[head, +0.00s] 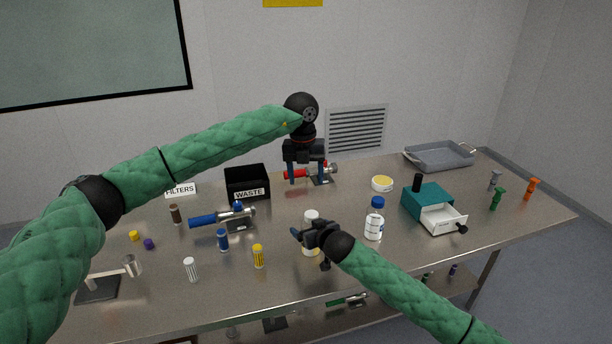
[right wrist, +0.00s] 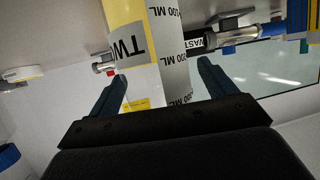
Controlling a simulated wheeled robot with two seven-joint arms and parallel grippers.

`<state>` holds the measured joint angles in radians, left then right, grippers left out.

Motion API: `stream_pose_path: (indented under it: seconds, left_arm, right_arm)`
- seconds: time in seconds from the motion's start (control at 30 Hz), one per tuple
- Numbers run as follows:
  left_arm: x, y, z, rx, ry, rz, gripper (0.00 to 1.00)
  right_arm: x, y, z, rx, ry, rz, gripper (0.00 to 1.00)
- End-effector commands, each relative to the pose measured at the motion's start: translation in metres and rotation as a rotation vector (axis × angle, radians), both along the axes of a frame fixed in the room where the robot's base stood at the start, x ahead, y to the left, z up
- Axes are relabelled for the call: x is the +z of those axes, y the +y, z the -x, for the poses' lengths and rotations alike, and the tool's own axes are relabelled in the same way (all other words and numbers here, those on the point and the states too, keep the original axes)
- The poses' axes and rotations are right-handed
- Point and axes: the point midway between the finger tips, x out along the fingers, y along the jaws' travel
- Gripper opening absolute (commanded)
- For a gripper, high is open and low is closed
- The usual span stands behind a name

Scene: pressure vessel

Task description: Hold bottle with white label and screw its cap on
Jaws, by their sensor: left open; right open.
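A pale bottle (head: 311,216) stands at the table's front middle, partly hidden by my right gripper (head: 311,247). In the right wrist view this bottle (right wrist: 165,40) shows a yellow part, a grey patch and a white strip reading "100 ML". It lies between the spread fingers of my right gripper (right wrist: 163,76), with gaps visible. Whether it wears a cap is unclear. A clear bottle with a white label and blue cap (head: 374,219) stands upright to its right. My left gripper (head: 306,178) is open, pointing down at the back, close to a red-handled fitting (head: 297,174).
A black waste bin (head: 246,184), a blue-handled fitting (head: 204,221) and several small vials stand left. Yellow (head: 134,236) and purple (head: 149,244) caps lie far left. A teal box with an open drawer (head: 437,219), a yellow-centred round item (head: 382,183) and a grey tray (head: 438,156) are right.

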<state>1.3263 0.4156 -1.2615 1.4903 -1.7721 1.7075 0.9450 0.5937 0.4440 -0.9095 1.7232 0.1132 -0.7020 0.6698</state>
Motion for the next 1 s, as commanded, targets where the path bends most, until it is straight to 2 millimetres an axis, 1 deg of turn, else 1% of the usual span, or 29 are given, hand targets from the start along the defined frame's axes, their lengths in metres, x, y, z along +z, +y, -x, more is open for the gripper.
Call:
stream_pose_path:
  seconds: [0.13,0.3,0.5,0.67,1.0]
  left_arm:
    - [-0.011,0.0,0.0,0.0,0.0,0.0,0.63]
    - [-0.022,0.0,0.0,0.0,0.0,0.0,0.63]
    - [-0.03,0.0,0.0,0.0,0.0,0.0,0.63]
    - [-0.032,0.0,0.0,0.0,0.0,0.0,0.63]
    - [-0.032,-0.001,0.001,-0.002,0.001,0.004,0.63]
  right_arm:
    - [0.001,-0.007,0.013,0.0,0.0,0.0,0.83]
    - [0.011,-0.018,0.035,0.002,-0.001,-0.001,0.83]
    - [0.023,-0.029,0.055,0.0,0.0,0.0,0.83]
    - [0.027,-0.032,0.061,0.0,0.0,0.0,0.83]
    - [0.028,-0.032,0.062,0.0,0.001,0.0,0.83]
